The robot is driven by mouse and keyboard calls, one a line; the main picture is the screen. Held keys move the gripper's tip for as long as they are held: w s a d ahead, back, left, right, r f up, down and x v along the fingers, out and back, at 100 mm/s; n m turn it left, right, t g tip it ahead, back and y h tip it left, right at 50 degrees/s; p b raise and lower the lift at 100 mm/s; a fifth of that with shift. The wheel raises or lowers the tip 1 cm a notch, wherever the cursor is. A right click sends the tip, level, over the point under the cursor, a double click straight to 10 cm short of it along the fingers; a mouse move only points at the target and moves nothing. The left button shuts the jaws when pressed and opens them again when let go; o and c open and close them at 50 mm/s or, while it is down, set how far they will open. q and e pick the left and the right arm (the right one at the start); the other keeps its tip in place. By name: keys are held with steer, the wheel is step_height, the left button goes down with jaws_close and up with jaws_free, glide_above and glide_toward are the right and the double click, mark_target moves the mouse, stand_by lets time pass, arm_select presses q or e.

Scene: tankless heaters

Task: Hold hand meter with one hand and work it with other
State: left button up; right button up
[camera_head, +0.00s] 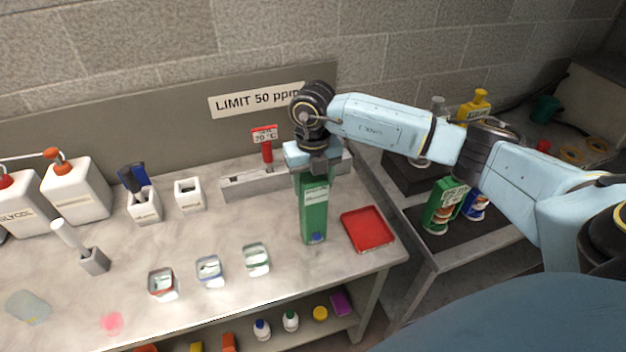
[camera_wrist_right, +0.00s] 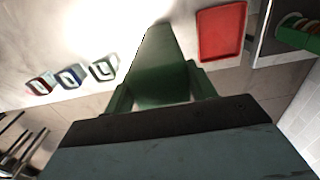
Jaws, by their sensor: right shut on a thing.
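My right gripper (camera_head: 316,165) is shut on a tall green item (camera_head: 314,208) with a white label and a blue spot near its lower end. I cannot tell for sure that this is the hand meter. The item is about upright over the bench, left of the red tray; whether it touches the bench is unclear. In the right wrist view the green item (camera_wrist_right: 162,65) extends away between the fingers (camera_wrist_right: 158,95). A red piece with a display reading 20 °C (camera_head: 265,134) stands in a grey holder behind it. My left gripper is not in view.
A red tray (camera_head: 367,229) lies at the bench's right end. Three small open cups (camera_head: 209,270) stand left of the green item. White pump jugs (camera_head: 77,192) are at the left. A side table (camera_head: 470,237) holds bottles.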

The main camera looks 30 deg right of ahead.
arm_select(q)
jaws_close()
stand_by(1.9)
